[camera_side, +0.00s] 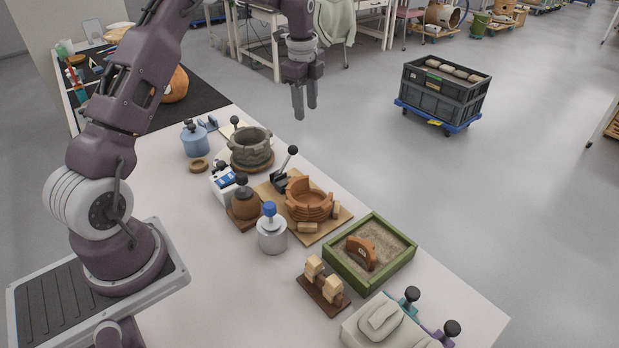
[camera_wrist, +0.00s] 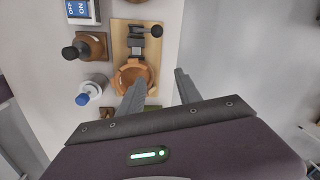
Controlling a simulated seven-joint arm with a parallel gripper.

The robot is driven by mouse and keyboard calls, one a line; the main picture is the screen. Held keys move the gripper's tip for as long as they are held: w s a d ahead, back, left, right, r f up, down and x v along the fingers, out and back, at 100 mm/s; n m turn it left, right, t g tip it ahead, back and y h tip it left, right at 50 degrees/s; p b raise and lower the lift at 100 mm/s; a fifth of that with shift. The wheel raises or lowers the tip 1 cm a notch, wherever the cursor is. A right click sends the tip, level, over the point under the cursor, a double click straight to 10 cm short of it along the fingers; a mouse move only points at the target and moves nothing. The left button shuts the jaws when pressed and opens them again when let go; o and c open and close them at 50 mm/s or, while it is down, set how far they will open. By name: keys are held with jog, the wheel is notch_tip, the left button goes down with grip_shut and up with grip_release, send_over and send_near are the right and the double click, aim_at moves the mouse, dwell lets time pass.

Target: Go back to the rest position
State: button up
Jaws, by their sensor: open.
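My gripper (camera_side: 305,101) is raised well above the table, over its far right edge in the side view. Its two grey fingers point down, stand apart and hold nothing. They also show in the wrist view (camera_wrist: 158,88). Below sits a partly rebuilt terracotta bowl (camera_side: 309,206) on a wooden board (camera_side: 333,222), with a black-knobbed clamp (camera_side: 284,172) beside it. The bowl also shows in the wrist view (camera_wrist: 127,78), partly covered by a finger. A curved sherd (camera_side: 361,252) with a small pale label stands in the sand of a green-framed tray (camera_side: 334,266).
A grey ringed pot (camera_side: 250,148), blue jar (camera_side: 195,140), blue-capped container (camera_side: 271,236) and brown knobbed block (camera_side: 243,204) stand nearby. A wooden holder (camera_side: 322,289) stands in front of the tray. A crate (camera_side: 443,90) on a blue dolly stands on the floor. The air around my gripper looks clear.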

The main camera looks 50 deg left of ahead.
jog(key=s+d+r+n+t, duration=0.3)
jog(key=s+d+r+n, duration=0.5)
jog(key=s+d+r, duration=0.8)
jog(key=s+d+f+n, duration=0.1)
jog(key=s+d+n, duration=0.1)
jog(key=s, duration=0.7)
jog(key=s+d+f+n+t, duration=0.1)
jog(key=s+d+n, duration=0.2)
jog(key=s, duration=0.6)
jog(key=shift+s+f+n+t+h, duration=0.15)
jog(key=shift+f+n+t+h, duration=0.2)
jog(key=shift+n, duration=0.45)
